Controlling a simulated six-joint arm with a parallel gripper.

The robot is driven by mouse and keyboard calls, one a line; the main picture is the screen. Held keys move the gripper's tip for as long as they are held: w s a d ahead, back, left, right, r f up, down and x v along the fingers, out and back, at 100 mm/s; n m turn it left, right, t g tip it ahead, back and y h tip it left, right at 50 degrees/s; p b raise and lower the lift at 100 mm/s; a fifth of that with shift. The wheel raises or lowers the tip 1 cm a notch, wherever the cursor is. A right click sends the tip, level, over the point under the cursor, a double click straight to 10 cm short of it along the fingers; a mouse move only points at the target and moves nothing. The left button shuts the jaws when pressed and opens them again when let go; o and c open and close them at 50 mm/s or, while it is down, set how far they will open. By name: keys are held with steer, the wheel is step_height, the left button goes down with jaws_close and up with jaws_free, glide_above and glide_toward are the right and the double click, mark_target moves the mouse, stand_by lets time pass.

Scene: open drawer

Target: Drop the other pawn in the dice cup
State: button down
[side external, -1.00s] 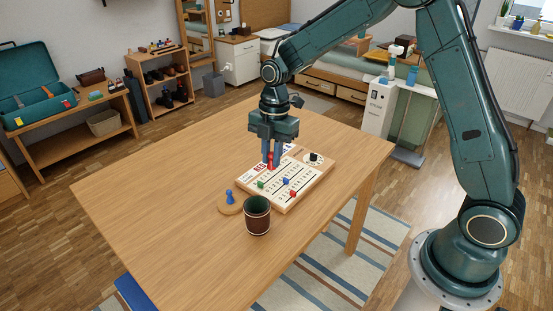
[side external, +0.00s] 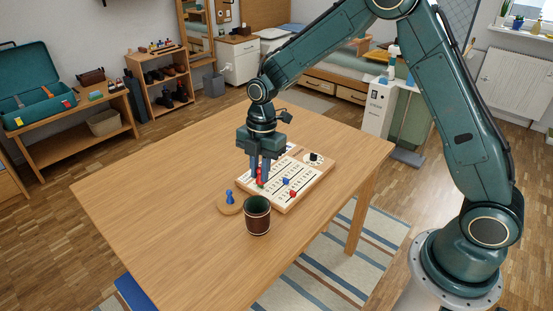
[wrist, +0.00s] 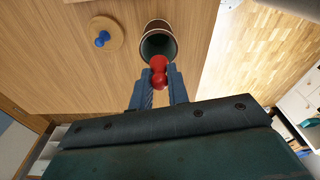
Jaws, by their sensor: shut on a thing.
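My gripper (side external: 260,172) is shut on a red pawn (side external: 260,176), over the left part of the game board in the side view. The wrist view shows the red pawn (wrist: 159,72) between the fingertips (wrist: 160,84). The dice cup (side external: 257,216) is brown with a dark green inside and stands upright on the table, in front of the gripper. The cup also shows in the wrist view (wrist: 158,42), just beyond the pawn. A blue pawn (side external: 230,196) stands on a round wooden coaster (side external: 229,209) left of the cup; it also shows in the wrist view (wrist: 102,39).
The white game board (side external: 312,180) lies behind and right of the cup. It carries a blue piece (side external: 286,181), a red piece (side external: 293,194) and a black piece (side external: 314,157). The table (side external: 150,200) is bare on the left and front.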

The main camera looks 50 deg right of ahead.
steer(key=shift+f, duration=1.5)
steer(key=c, duration=1.3)
jaws_free()
steer(key=r, duration=0.4)
steer(key=d+r, duration=0.1)
steer(key=r, duration=0.8)
steer(key=shift+w+d+r, duration=0.15)
steer(key=shift+d+r, duration=0.15)
steer(key=shift+r, duration=0.05)
